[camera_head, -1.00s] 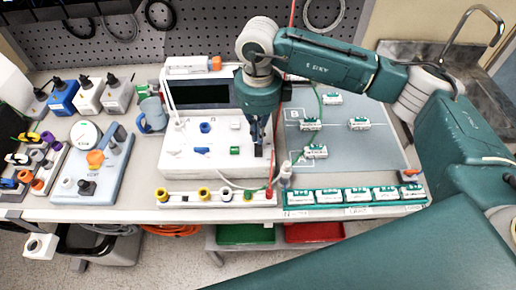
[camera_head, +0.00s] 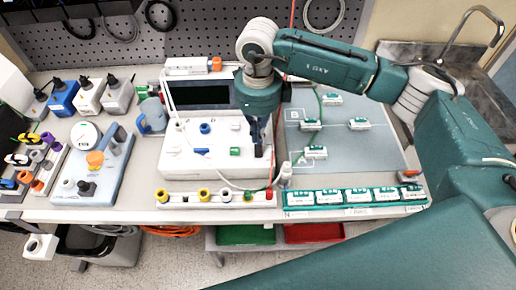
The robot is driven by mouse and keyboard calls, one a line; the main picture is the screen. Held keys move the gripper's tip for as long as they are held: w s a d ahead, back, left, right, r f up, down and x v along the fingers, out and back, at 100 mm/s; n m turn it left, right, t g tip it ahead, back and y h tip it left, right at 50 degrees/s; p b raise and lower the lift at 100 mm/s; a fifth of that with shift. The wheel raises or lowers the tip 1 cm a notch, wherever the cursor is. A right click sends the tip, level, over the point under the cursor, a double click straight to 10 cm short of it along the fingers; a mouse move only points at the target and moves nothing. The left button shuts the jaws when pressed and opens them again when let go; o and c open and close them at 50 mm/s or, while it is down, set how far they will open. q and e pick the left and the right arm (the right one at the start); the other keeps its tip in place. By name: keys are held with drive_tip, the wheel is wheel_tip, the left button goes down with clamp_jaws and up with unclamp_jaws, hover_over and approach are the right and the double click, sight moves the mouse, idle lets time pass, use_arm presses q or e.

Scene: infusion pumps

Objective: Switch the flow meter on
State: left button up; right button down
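A white console (camera_head: 185,161) with a dark, blank screen (camera_head: 200,93) stands mid-table. I take it for the flow meter, but no label is readable. Its front carries a blue knob (camera_head: 205,128) and a green button (camera_head: 235,151). My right gripper (camera_head: 258,150) points down at the right end of the console, right of the green button. Its dark fingers look close together, but I cannot tell whether they are shut or touch the console. They hide what lies beneath them. My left gripper is not in view.
A gauge board (camera_head: 90,170) with an orange knob stands at left, beside a blue-grey jug (camera_head: 152,115). A strip with coloured connectors (camera_head: 215,197) lies in front. A grey mat (camera_head: 370,140) with small modules is at right. A red line and a green tube run near my gripper.

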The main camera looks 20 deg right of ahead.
drive_tip(key=shift+f+b, duration=1.15)
drive_tip(key=shift+f, duration=0.05)
idle(0.5)
drive_tip(key=shift+r, duration=0.15)
drive_tip(key=shift+r+p, duration=1.55)
drive_tip(key=shift+r, duration=1.9)
drive_tip(key=shift+f, duration=0.1)
